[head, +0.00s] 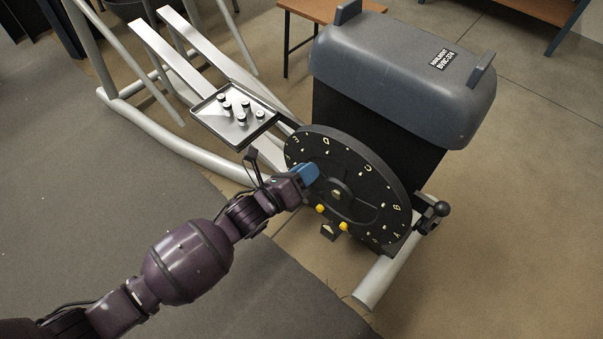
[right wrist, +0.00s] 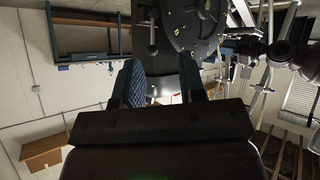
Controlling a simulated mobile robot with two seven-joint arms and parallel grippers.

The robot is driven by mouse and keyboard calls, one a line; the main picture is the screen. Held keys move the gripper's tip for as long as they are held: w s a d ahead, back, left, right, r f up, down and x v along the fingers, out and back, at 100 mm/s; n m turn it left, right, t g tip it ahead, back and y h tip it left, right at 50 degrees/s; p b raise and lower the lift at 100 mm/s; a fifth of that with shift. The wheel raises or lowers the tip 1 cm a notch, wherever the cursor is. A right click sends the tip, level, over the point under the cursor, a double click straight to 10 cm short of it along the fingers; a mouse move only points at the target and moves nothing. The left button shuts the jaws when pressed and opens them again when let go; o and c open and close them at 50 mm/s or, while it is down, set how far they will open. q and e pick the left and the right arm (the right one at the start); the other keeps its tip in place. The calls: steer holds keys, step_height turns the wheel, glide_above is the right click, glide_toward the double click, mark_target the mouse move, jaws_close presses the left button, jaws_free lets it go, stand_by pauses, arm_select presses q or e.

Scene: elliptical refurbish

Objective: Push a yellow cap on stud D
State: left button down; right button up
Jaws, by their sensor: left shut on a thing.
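A black disc (head: 375,205) with pale letters is on the side of the grey-topped machine; letter D (head: 326,141) is near its upper left. Two yellow caps (head: 320,208) (head: 343,226) show at its lower left. My left gripper (head: 310,172) has blue fingertips at the disc's left face, below the letter D. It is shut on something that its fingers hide. I cannot tell whether it touches a stud. My right gripper (right wrist: 160,88) shows in the right wrist view, its two blue fingers apart with nothing seen between them. The disc also shows there (right wrist: 195,25).
A metal tray (head: 209,106) with several small white-and-black parts sits on the rails left of the disc. The grey machine housing (head: 400,75) rises behind the disc. A black knob (head: 441,208) sticks out at right. A wooden table (head: 330,12) stands behind.

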mark_target(327, 154)
arm_select(q)
steer(key=shift+b+x, duration=0.45)
steer(key=shift+x, duration=0.9)
steer(key=shift+w+d, duration=0.3)
steer(key=shift+w, duration=0.35)
arm_select(e)
steer(key=shift+d+f+t, duration=0.15)
steer(key=shift+t, duration=0.25)
arm_select(q)
steer(key=shift+r, duration=0.1)
steer(key=shift+w+d+b, duration=0.3)
steer(key=shift+w+d, duration=0.1)
steer(key=shift+w, duration=0.1)
steer(key=c, duration=0.9)
jaws_free()
steer(key=shift+c, duration=0.2)
